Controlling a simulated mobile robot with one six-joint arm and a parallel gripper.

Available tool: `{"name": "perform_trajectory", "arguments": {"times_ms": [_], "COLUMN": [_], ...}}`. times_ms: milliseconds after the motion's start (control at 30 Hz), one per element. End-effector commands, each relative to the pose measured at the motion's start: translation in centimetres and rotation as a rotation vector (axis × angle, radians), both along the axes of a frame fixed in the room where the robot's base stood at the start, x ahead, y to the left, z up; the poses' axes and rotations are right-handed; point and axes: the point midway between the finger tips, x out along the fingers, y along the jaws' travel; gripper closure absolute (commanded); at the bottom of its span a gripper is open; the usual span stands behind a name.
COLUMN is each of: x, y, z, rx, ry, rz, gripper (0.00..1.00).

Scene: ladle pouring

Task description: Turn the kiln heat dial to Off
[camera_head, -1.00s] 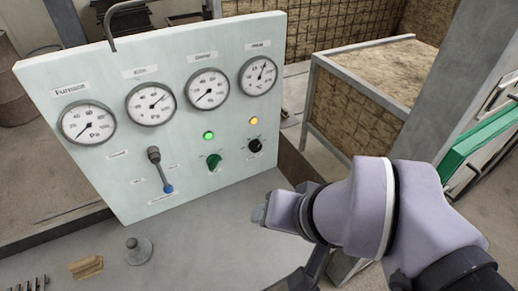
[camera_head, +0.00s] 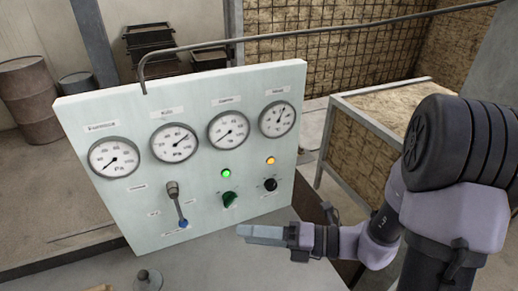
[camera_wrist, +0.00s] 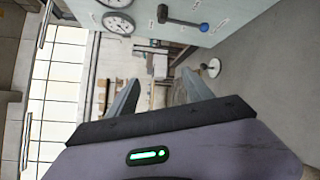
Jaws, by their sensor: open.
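A pale control panel (camera_head: 110,225) stands upright on the bench. A green dial (camera_head: 230,199) sits low on it under a lit green lamp (camera_head: 226,174). A black dial (camera_head: 270,185) sits to its right under a lit amber lamp (camera_head: 270,160). The dial labels are too small to read, so I cannot tell which is the kiln heat dial or its setting. My gripper (camera_head: 243,236) is in front of the panel, below both dials and apart from them. In the wrist view my gripper (camera_wrist: 160,92) is open and empty; neither dial shows there.
A lever (camera_head: 177,205) with a blue tip is left of the dials, also in the wrist view (camera_wrist: 183,20). Several gauges line the panel's upper part. A small grey knobbed object (camera_head: 147,281) stands on the bench. A framed crate (camera_head: 375,115) stands behind right.

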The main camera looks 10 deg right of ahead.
Motion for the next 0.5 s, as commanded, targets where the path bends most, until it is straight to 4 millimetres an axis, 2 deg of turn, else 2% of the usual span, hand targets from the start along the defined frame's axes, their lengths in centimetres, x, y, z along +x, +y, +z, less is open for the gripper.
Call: {"name": "perform_trajectory", "arguments": {"times_ms": [33,100,200,233,300,367,500], "x": [2.5,5.5,7.2,7.2,7.2,7.4,9.7], "y": [-2.6,-7.1,-12.6,-13.8,-15.6,-16.2,-15.3], "z": [-1.6,-4.6,-9.2,-10.3,-12.1,-12.8,-13.0], "rx": [0.174,0.424,0.696,0.754,0.845,0.879,0.883], "ry": [0.19,0.421,0.631,0.669,0.728,0.747,0.749], "rz": [-0.177,-0.421,-0.677,-0.729,-0.81,-0.84,-0.841], "gripper": [0.41,0.41,0.41,0.41,0.41,0.41,0.41]}}
